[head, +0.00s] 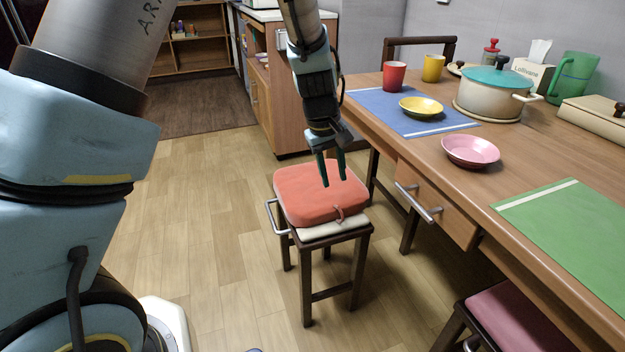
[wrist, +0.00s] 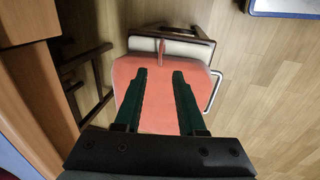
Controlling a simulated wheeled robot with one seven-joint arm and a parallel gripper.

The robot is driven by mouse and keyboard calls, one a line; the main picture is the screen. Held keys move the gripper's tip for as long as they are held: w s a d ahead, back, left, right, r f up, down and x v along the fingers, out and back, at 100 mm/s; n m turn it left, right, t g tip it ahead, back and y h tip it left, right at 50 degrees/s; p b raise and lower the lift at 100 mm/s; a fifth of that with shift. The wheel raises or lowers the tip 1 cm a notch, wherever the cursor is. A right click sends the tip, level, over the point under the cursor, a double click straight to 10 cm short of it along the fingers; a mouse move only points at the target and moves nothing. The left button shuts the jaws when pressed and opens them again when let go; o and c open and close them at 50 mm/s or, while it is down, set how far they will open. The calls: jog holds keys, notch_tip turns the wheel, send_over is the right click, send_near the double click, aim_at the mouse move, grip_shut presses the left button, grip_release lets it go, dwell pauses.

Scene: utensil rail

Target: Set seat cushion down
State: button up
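The red-orange seat cushion (head: 303,191) lies flat on a dark wooden stool (head: 307,284), over a cream seat pad (head: 335,228). It sits slightly off, so a strip of the pad shows at the front edge. A small red tab or loop (head: 339,214) is on the cushion's front side. My gripper (head: 331,170) points down above the cushion with its two green fingers apart and nothing between them. In the wrist view the cushion (wrist: 160,92) shows between and around the open fingers (wrist: 161,75), with the tab at its far edge.
A metal handle (head: 272,216) sticks out from the stool's left side. The wooden table (head: 440,165) with a drawer is close on the right, bearing a pot (head: 492,95), cups and bowls. Another stool with a pink seat (head: 515,318) is at lower right. Floor to the left is clear.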

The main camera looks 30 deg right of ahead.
jog(key=w+a+r, duration=0.2)
jog(key=w+a, duration=0.1)
jog(key=a, duration=0.6)
jog(key=w+a+r, duration=0.3)
jog(key=a, duration=0.6)
jog(key=s+a+r+t+y, duration=0.1)
jog(key=s+a, duration=0.1)
jog(key=a, duration=0.8)
jog(key=s+a+r+y, duration=0.1)
jog(key=s+a, duration=0.2)
jog(key=a, duration=0.8)
jog(key=shift+r+t, duration=0.2)
jog(key=shift+t, duration=0.2)
jog(key=shift+s, duration=0.1)
notch_tip(320, 180, up, 22)
jog(key=p, duration=2.2)
jog(key=shift+r, duration=0.25)
